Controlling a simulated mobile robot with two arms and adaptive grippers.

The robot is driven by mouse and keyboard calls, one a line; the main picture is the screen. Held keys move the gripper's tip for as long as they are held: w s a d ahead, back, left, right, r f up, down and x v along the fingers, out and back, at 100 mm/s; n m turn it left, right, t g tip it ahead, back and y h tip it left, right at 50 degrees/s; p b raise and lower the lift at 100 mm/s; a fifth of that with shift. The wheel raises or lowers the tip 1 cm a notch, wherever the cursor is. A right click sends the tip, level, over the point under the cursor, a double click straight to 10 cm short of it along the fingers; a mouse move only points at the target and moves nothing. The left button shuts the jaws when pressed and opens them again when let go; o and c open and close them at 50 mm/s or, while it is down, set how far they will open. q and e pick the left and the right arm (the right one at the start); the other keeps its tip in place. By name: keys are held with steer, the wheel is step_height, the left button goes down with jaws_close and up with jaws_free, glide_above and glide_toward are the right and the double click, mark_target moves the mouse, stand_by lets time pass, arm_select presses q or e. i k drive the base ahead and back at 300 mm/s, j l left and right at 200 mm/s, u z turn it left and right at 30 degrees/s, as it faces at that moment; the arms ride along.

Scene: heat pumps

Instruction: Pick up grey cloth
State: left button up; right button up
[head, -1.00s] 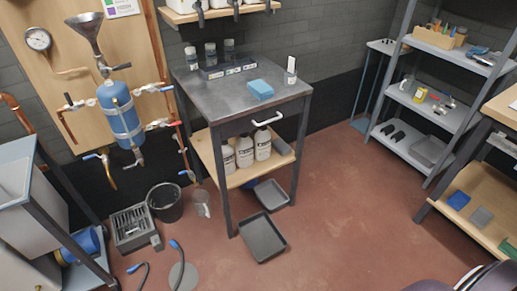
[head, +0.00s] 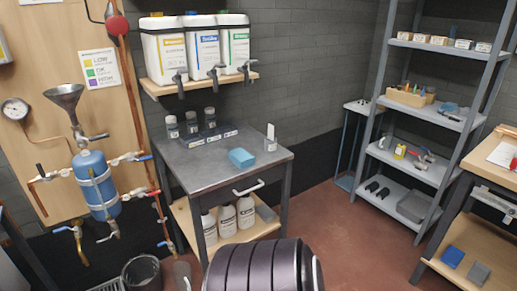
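A small flat grey piece, which looks like the grey cloth (head: 479,273), lies on the lower wooden shelf of the bench at the right edge of the head view. A flat blue cloth (head: 452,256) lies just to its left, with a small gap between them. Neither of my grippers shows in the head view. A dark ribbed part of my own arm fills the bottom middle, well left of the cloths.
A metal table (head: 215,165) with a blue sponge (head: 241,158) and bottles stands at the centre. A grey shelf rack (head: 410,185) stands at the back right. Red floor (head: 345,250) is clear between table and bench. A black bucket (head: 141,272) is at bottom left.

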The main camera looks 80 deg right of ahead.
mark_target(264, 212)
steer(key=k+l, duration=0.1)
steer(key=l, duration=0.3)
steer(key=k+l, duration=0.15)
steer(key=l, duration=0.3)
steer(key=k+l, duration=0.1)
steer(key=l, duration=0.3)
steer(key=k+l, duration=0.1)
steer(key=l, duration=0.3)
steer(key=k+l+u, duration=0.1)
steer(key=l, duration=0.3)
steer(key=k+l, duration=0.2)
steer(key=l, duration=0.25)
steer(key=k+l, duration=0.1)
steer(key=l, duration=0.3)
